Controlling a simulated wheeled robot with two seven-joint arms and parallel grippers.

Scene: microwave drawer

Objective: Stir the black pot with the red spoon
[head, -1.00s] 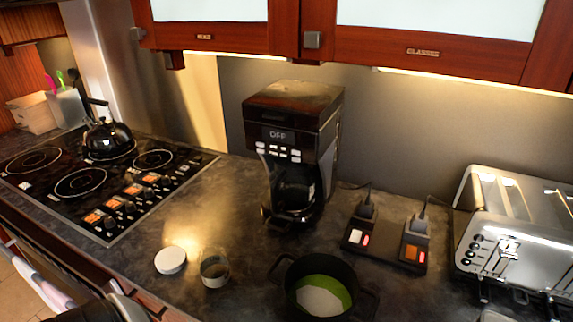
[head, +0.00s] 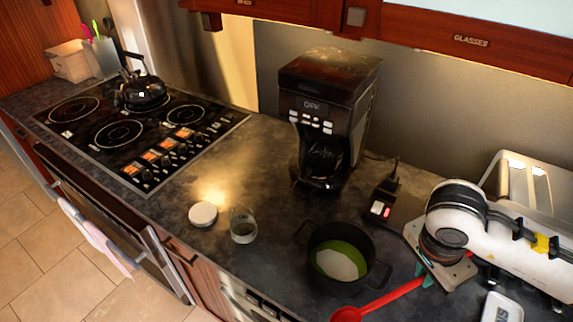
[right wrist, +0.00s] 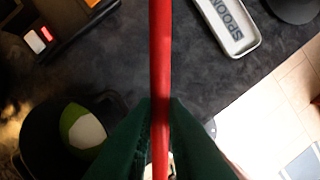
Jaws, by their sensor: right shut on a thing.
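The black pot (head: 318,281) stands on the dark counter, with green and pale contents inside. It also shows at the left of the right wrist view (right wrist: 38,128). The red spoon (head: 392,295) is right of and in front of the pot in the head view; its head lies near the bottom edge, outside the pot. My right gripper (head: 425,276) is shut on the spoon's handle. In the right wrist view the handle (right wrist: 160,60) runs between the dark green fingers (right wrist: 160,128). The spoon's head is hidden in that view. My left gripper is not in view.
A white spoon rest (head: 501,308) lies on the counter at the right. A coffee maker (head: 330,110) stands behind the pot. A glass (head: 243,226) and a white lid (head: 203,214) sit left of it. A toaster (head: 530,180) and a cooktop (head: 120,135) flank the counter.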

